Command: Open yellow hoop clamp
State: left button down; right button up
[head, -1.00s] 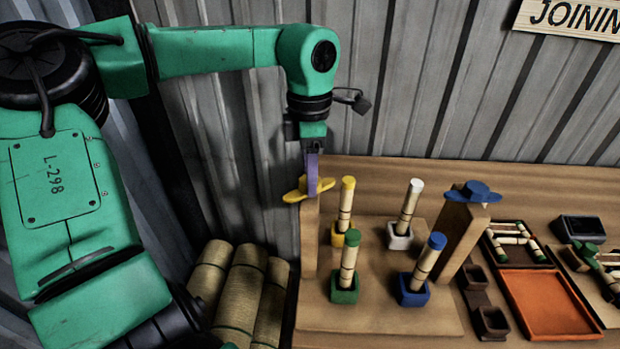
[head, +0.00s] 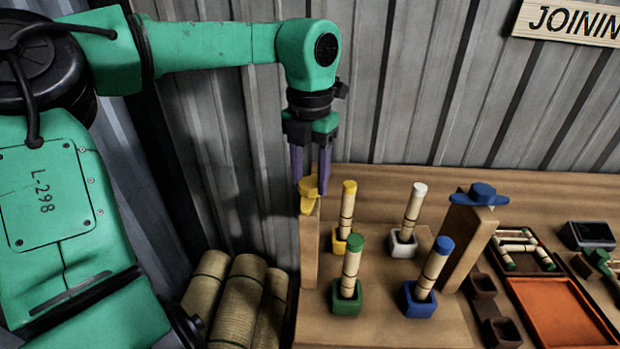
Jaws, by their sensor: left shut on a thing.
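The yellow hoop clamp (head: 308,193) sits on top of the left wooden post (head: 310,245). Its wing handle now points toward the viewer. My left gripper (head: 310,190) comes down from above with one purple finger on each side of the clamp's raised middle, and is shut on it. Part of the clamp is hidden by the fingers. The blue clamp (head: 481,194) sits on the right wooden post (head: 466,240), with its wings out to left and right. My right gripper is not in view.
Rattan sticks with yellow (head: 347,205), white (head: 413,207), green (head: 351,262) and blue (head: 434,262) caps stand in matching cups between the posts. An orange tray (head: 555,315) lies at right. Rattan rolls (head: 240,300) stand at lower left, by the corrugated wall (head: 430,90).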

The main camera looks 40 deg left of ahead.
aim_at(310, 183)
pick_arm(q)
jog(key=shift+n, duration=0.5)
jog(key=shift+c, duration=1.5)
grip_release()
notch_tip(310, 183, up, 15)
jog(key=shift+f+p, duration=0.2)
jog(key=shift+p, duration=0.15)
